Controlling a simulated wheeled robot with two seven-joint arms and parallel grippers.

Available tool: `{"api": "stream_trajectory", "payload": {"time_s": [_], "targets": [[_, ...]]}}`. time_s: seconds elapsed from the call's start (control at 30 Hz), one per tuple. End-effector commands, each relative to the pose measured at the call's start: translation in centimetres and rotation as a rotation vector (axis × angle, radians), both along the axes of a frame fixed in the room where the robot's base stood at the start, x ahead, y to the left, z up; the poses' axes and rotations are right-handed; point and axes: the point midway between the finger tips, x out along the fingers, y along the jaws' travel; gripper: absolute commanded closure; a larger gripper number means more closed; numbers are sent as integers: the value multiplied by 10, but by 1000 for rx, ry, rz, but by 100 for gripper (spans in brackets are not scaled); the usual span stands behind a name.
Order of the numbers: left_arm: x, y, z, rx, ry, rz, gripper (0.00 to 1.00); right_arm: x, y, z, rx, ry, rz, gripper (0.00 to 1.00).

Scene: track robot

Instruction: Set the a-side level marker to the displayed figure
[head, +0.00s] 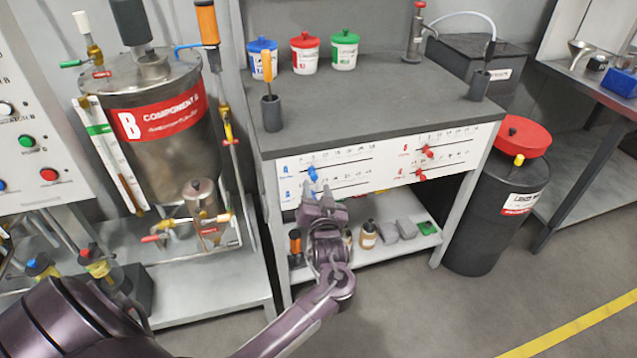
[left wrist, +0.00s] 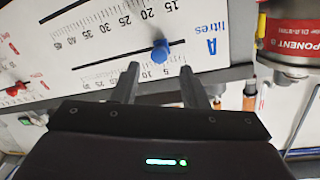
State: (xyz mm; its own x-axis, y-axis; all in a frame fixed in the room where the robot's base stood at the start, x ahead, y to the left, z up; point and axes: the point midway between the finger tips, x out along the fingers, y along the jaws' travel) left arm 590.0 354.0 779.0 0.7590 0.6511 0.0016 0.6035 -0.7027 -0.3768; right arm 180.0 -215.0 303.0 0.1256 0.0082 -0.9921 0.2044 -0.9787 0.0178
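The white scale panel (head: 355,181) runs along the front of the grey-topped bench. The blue a-side marker (head: 312,173) sits at the left part of its slot. In the left wrist view the panel is upside down, and the blue marker (left wrist: 160,51) is on the slot line by the letter A and "litres". My left gripper (head: 322,190) is just below the marker, pointing at the panel. Its two fingers (left wrist: 160,72) are apart, with the marker seen in line with the gap between them; contact is not visible. I cannot read any displayed figure. My right gripper is not in view.
Red markers (head: 427,153) sit on the panel's right half. Bottles and grey blocks (head: 403,229) stand on the shelf below. A component B tank (head: 170,160) is to the left. A black drum with a red lid (head: 520,137) is to the right. Floor in front is clear.

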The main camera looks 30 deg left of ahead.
Motion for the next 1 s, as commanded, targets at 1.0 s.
{"api": "stream_trajectory", "payload": {"time_s": [1.0], "targets": [[25, 22, -1, -1, 1, -1, 100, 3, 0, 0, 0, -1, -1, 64]]}}
